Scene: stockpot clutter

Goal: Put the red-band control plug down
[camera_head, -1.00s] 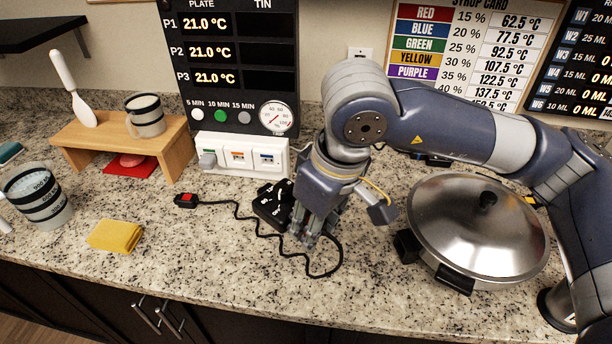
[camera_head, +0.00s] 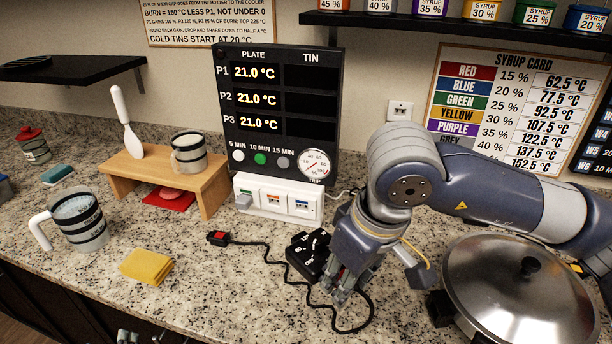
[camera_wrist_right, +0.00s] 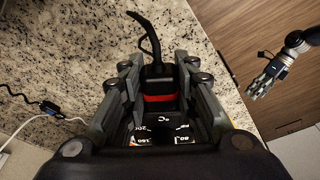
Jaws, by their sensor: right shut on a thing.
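The red-band control plug (camera_head: 305,255) is a black body with white dial marks, low at the counter in the head view. In the right wrist view its red band (camera_wrist_right: 160,98) shows between the fingers, with a black cord leaving its far end. My right gripper (camera_head: 342,290) is shut on it at the band; the fingers also show in the wrist view (camera_wrist_right: 160,85). I cannot tell whether the plug's underside touches the counter. My left gripper (camera_wrist_right: 268,80) appears small at the right of the wrist view, away from the plug; its jaw state is unclear.
A lidded steel pot (camera_head: 525,290) stands right of the plug. The black cord loops in front to a red-topped connector (camera_head: 217,238). A yellow cloth (camera_head: 146,266), a striped jug (camera_head: 80,222) and a wooden stand (camera_head: 210,185) are left. Counter between cloth and cord is clear.

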